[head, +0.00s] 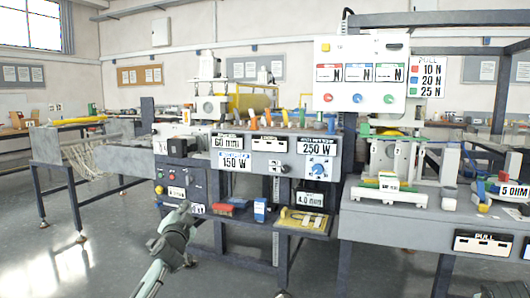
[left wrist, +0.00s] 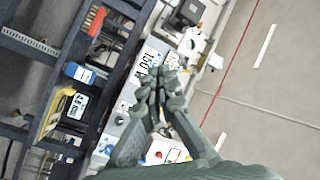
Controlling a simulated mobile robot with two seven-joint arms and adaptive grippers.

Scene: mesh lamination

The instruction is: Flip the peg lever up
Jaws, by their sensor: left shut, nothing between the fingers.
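My left gripper (head: 182,212) is shut and empty in the head view, in front of and below the machine's dark control box (head: 185,178). In the left wrist view its closed fingers (left wrist: 165,72) point toward the grey front panel with the "150 W" label (left wrist: 147,62). Several coloured pegs or levers (head: 254,122) stand along the top of the machine's panel (head: 262,162). I cannot tell which of them is the peg lever, nor whether it is up or down.
A white control box (head: 361,75) stands above right. A second bench (head: 420,214) is at right. Open floor (head: 75,270) lies at left.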

